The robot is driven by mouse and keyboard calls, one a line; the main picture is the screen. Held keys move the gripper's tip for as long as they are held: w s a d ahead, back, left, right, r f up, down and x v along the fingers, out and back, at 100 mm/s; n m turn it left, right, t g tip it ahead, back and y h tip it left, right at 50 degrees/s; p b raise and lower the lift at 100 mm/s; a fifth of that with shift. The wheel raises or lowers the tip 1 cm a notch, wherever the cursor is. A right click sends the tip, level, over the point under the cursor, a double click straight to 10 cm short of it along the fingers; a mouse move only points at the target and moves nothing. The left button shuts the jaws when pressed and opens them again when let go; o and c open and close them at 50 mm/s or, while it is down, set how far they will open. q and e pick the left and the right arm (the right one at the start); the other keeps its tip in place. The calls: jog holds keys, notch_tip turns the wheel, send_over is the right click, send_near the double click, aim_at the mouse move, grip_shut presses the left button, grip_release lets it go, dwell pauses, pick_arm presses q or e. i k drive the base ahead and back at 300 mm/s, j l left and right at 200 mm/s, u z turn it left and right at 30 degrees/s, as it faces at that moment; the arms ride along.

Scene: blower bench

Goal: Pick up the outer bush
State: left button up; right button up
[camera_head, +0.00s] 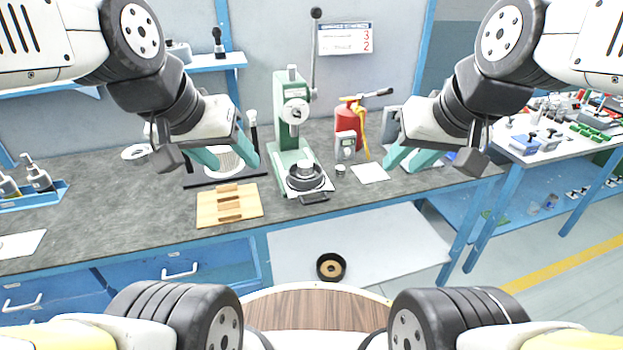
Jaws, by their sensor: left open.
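No part is plainly marked as the outer bush. A wooden block (215,208) with brown pieces on it lies on the bench, and a small grey cylinder (340,170) stands right of the press. A dark round part (306,176) sits on the green press (284,150). My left gripper (228,160) is open and empty above the bench, in front of a white cylindrical part on a dark plate (232,178). My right gripper (412,163) hangs over the bench's right part; its finger gap is unclear. Neither gripper touches the block or small cylinder.
A black ring-shaped part (331,267) rests on a lower pale surface (385,240). A red canister (350,118), a grey meter (345,147) and a white sheet (370,173) are at the back right. The grey bench (120,215) is clear left of the wooden block.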

aim_at(305, 166)
jog(key=i+l+u, duration=0.15)
jog(key=u, duration=0.25)
jog(key=i+l+u, duration=0.1)
jog(key=l+u, duration=0.65)
jog(key=i, duration=0.05)
